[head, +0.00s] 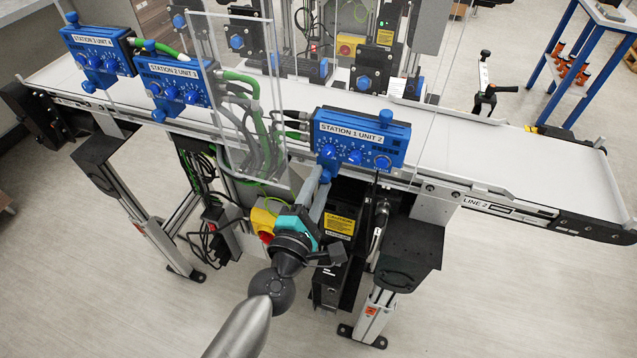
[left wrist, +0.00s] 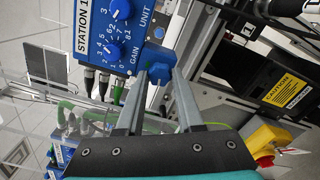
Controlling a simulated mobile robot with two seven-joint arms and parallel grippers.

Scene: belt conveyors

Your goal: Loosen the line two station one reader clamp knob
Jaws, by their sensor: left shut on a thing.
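The blue reader box labelled STATION 1 UNIT 2 (head: 361,137) is mounted on the near rail of the LINE 2 conveyor. Its blue clamp knob sits at the box's lower edge and shows between the fingers in the left wrist view (left wrist: 158,73). My left gripper (head: 322,178) reaches up from below and is shut on this knob; its two grey fingers also show in the left wrist view (left wrist: 160,80), one on each side. In the head view the fingers largely cover the knob. My right gripper is not in view.
Clear upright panels (head: 236,95) stand left of the box. Blue boxes STATION 2 UNIT 3 (head: 172,82) and STATION 3 UNIT 4 (head: 97,52) are farther left. A black unit with a yellow caution label (head: 339,223) and a red-and-yellow stop button (head: 264,225) are close to my gripper.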

